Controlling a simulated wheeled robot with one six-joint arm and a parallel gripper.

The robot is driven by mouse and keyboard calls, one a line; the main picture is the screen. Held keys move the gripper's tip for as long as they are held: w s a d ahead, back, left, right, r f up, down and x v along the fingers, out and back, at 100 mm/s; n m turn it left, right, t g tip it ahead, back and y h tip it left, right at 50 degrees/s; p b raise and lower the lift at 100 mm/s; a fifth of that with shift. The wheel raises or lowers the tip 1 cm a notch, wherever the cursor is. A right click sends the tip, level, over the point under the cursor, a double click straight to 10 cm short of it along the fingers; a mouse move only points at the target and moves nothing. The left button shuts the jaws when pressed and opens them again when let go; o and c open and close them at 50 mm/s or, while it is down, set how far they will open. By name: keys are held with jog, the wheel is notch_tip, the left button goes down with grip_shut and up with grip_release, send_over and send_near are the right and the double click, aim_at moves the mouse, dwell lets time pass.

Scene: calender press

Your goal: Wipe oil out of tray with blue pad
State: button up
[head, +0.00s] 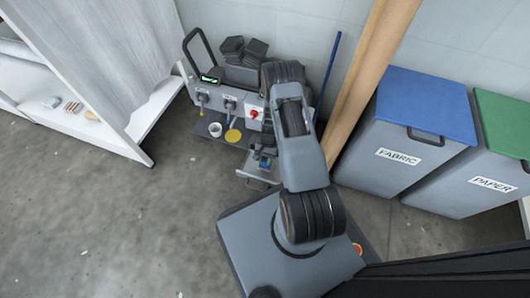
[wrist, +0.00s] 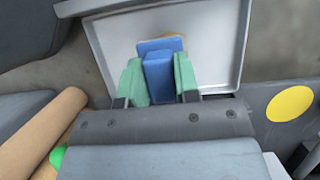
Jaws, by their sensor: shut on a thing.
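The blue pad (wrist: 158,76) is between the green fingers of my gripper (wrist: 159,82), which is shut on it. In the wrist view the pad is over the grey tray (wrist: 225,45), and its far end appears to meet the tray floor. A small brownish-yellow patch, perhaps oil, shows just beyond the pad's far edge; the rest of any oil there is hidden by the pad. In the head view the tray (head: 258,183) juts out low at the front of the press (head: 240,90), and my gripper (head: 265,163) is small and partly hidden by my arm.
A yellow disc (head: 233,136) and a white cup (head: 215,130) sit on a shelf beside the tray. A wooden post (head: 368,75) and the fabric bin (head: 415,130) stand to the right. White shelving (head: 130,90) stands at left, with open floor in front.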

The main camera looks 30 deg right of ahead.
aim_at(265, 159)
jog(key=shift+r+p, duration=1.65)
jog(key=shift+r, duration=0.9)
jog(key=shift+w, duration=0.1)
